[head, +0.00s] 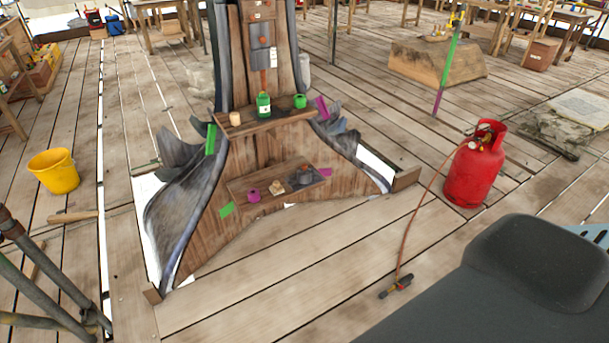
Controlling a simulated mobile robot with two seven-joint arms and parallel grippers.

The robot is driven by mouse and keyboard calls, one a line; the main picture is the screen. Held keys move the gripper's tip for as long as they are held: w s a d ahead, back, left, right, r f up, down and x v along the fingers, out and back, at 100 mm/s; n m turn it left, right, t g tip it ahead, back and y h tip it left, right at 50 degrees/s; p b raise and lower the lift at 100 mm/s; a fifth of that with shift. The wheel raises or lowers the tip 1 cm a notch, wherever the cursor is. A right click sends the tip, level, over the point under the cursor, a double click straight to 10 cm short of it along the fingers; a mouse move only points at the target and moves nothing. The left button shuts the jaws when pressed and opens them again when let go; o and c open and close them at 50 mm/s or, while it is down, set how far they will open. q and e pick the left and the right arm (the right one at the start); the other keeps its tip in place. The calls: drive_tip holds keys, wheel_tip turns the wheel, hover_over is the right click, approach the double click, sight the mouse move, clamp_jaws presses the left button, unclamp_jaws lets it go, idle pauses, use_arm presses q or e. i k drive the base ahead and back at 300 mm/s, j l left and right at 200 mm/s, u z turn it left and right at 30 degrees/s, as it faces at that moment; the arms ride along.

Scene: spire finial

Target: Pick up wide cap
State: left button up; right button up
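I cannot tell which item is the wide cap at this size. The upper ledge (268,120) of the wooden spire piece holds a tan cup-like item (235,119), a green bottle (263,106) with a pale label and a small round green item (300,101). The lower ledge (288,196) holds a magenta item (253,196), a small tan item (277,188) and a dark grey item (304,176). Neither of my grippers is in view.
A red gas cylinder (474,167) with a hose stands right of the spire piece. A yellow bucket (55,171) stands at left. Grey metal tubes (45,280) are at lower left. A large dark shape (535,265) fills the lower right. Plank floor before the spire is mostly clear.

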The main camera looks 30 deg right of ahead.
sight(303, 173)
drive_tip(key=i+l+z, duration=0.25)
drive_tip(key=i+l, duration=0.15)
drive_tip(key=i+l+z, duration=0.45)
drive_tip(key=i, duration=0.4)
drive_tip(key=i+l+z, duration=0.2)
drive_tip(key=i, duration=0.25)
drive_tip(key=i+l+z, duration=0.1)
drive_tip(key=i+z, duration=0.15)
drive_tip(key=i, duration=0.25)
